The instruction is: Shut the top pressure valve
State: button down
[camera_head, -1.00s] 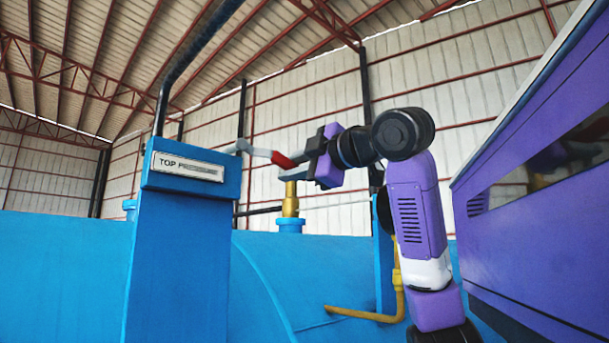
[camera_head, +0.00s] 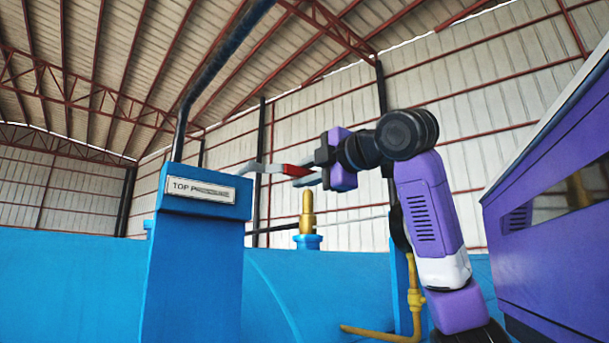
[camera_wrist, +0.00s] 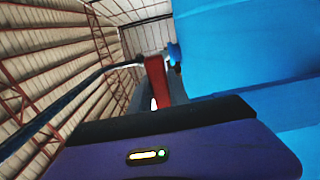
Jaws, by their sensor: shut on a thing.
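The top pressure valve's lever has a grey arm and a red grip (camera_head: 293,169). It reaches right from behind the blue post (camera_head: 195,265), whose plate (camera_head: 200,190) reads "TOP P…", the rest blurred. The lever lies nearly level. My gripper (camera_head: 312,168) is shut on the lever's outer end, coming from the right. In the wrist view the red grip (camera_wrist: 157,80) runs down to my gripper, whose body hides its near end. The fingertips are hard to make out there.
A brass fitting (camera_head: 307,212) stands on the blue vessel (camera_head: 70,285) below the lever. A yellow pipe (camera_head: 415,300) runs beside my arm. A purple cabinet (camera_head: 560,235) stands at right. A dark pipe (camera_head: 215,70) rises from the post.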

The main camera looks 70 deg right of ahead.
jog(key=shift+r, duration=0.15)
jog(key=c, duration=1.2)
grip_release()
jog(key=shift+c, duration=0.2)
jog(key=b+v, duration=0.2)
jog(key=v, duration=0.4)
jog(key=shift+s+a+b, duration=0.15)
jog(key=shift+s+b, duration=0.15)
jog(key=shift+b, duration=0.1)
jog(key=shift+s+a, duration=0.35)
jog(key=shift+s, duration=0.2)
